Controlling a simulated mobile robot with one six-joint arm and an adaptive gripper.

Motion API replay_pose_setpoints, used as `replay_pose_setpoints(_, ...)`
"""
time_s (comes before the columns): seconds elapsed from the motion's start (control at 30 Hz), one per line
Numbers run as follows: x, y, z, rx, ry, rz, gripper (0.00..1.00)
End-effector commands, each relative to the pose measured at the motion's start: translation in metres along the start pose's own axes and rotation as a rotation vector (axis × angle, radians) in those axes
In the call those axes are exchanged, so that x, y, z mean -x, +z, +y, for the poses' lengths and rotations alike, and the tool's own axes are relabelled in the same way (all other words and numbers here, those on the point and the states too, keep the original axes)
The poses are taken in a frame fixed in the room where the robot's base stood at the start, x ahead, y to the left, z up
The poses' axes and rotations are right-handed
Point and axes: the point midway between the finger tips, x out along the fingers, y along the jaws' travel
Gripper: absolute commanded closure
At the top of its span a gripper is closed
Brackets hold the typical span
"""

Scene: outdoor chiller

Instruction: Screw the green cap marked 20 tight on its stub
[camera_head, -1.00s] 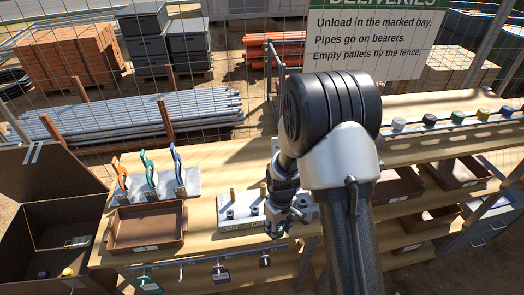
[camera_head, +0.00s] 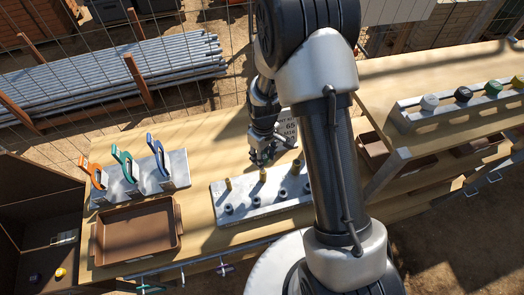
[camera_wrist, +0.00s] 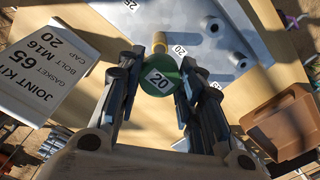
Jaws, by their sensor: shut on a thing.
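The green cap (camera_wrist: 160,76) marked 20 is between the fingers of my gripper (camera_wrist: 156,84) in the wrist view, its marked face toward the camera. My gripper is shut on it. In the head view my gripper (camera_head: 261,158) is over the back edge of the pale stub plate (camera_head: 240,213). A brass stub (camera_wrist: 160,42) shows just beyond the cap in the wrist view, with a label 20 on the plate beside it. Whether the cap touches a stub cannot be told. Other stubs, brass and grey, stand on the plate.
A white card (camera_wrist: 45,70) listing joint kit 65 and cap 20 stands close by my gripper. A brown tray (camera_head: 137,232) and a rack of coloured clamp-like tools (camera_head: 150,176) are left. A rail of caps (camera_head: 440,112), one green, is right.

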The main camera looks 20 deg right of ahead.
Motion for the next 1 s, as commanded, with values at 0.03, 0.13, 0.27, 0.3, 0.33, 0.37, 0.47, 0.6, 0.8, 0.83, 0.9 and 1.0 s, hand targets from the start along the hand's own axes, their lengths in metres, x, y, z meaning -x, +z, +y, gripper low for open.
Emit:
replay_pose_setpoints(0.03, 0.0, 0.0, 0.0, 0.0, 0.0, 0.0, 1.0)
replay_pose_setpoints(0.13, 0.0, 0.0, 0.0, 0.0, 0.0, 0.001, 1.0)
replay_pose_setpoints(0.27, -0.005, 0.002, 0.0, -0.001, 0.0, 0.001, 1.0)
replay_pose_setpoints(0.3, -0.008, 0.002, 0.0, -0.001, 0.0, 0.001, 1.0)
replay_pose_setpoints(0.33, -0.011, 0.002, 0.0, -0.001, 0.0, 0.001, 1.0)
replay_pose_setpoints(0.37, -0.014, 0.001, 0.0, -0.001, 0.0, 0.001, 1.0)
replay_pose_setpoints(0.47, -0.026, 0.001, 0.0, -0.001, 0.0, 0.001, 1.0)
replay_pose_setpoints(0.6, -0.044, 0.001, 0.0, -0.001, 0.0, 0.002, 1.0)
replay_pose_setpoints(0.8, -0.059, 0.001, 0.0, -0.001, 0.0, 0.002, 1.0)
replay_pose_setpoints(0.83, -0.059, 0.001, 0.0, -0.001, 0.0, 0.002, 1.0)
replay_pose_setpoints(0.9, -0.059, 0.001, 0.0, -0.001, 0.0, 0.002, 1.0)
replay_pose_setpoints(1.0, -0.058, 0.001, 0.0, -0.001, 0.0, 0.002, 1.0)
